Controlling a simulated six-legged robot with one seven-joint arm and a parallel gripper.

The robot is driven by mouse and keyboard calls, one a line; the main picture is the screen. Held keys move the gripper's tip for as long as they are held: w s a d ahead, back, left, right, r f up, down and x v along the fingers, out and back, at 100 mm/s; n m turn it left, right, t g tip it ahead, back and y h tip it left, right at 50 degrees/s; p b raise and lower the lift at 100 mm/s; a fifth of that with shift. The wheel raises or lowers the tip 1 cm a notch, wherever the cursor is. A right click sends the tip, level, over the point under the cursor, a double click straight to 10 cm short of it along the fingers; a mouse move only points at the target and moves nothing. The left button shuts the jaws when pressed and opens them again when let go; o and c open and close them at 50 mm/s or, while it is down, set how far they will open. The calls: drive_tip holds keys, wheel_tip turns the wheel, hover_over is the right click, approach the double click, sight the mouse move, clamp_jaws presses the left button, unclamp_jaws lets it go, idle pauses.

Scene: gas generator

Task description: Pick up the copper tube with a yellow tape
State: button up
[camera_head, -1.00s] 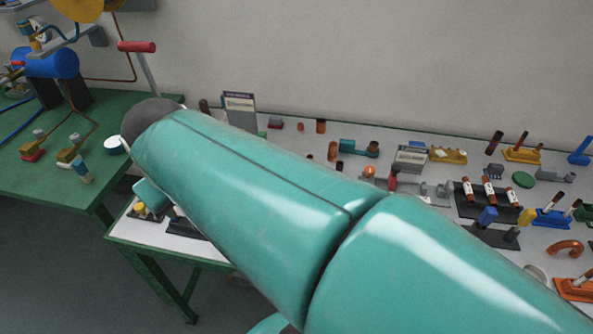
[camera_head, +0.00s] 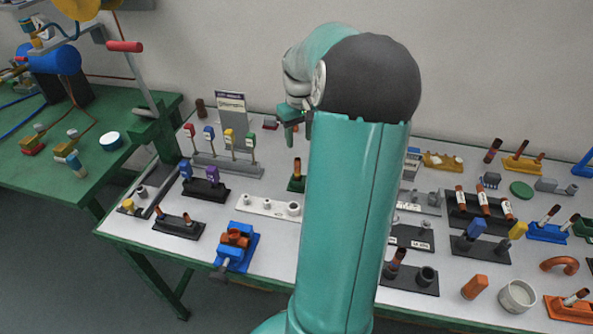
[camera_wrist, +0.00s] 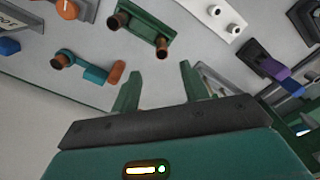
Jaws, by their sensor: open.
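My gripper (camera_wrist: 160,80) is open and empty in the wrist view, with its two green fingers apart. It also shows in the head view (camera_head: 295,122), partly hidden by my arm, above the back of the white table. Copper tubes (camera_wrist: 118,20) (camera_wrist: 162,46) stand in a green holder (camera_wrist: 141,30) beyond the fingertips, apart from them. In the head view a copper tube (camera_head: 297,168) stands upright on a green base beside my arm. I cannot make out yellow tape on any copper tube.
A teal and copper fitting (camera_wrist: 92,72) lies left of the fingers. A white holder (camera_wrist: 222,14) is at upper right. Colored valves on a grey rack (camera_head: 228,166) and a blue vise (camera_head: 236,245) stand left of my arm. Several fixtures crowd the table's right side.

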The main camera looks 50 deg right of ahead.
sight(298, 159)
drive_tip(key=f, duration=0.7)
drive_tip(key=shift+w+a, duration=0.1)
drive_tip(key=shift+w, duration=0.2)
drive_tip(key=shift+s+f, duration=0.15)
drive_tip(key=shift+f, duration=0.55)
wheel_tip(298, 159, down, 4)
drive_tip(key=shift+f, duration=0.1)
drive_tip(key=c, duration=0.9)
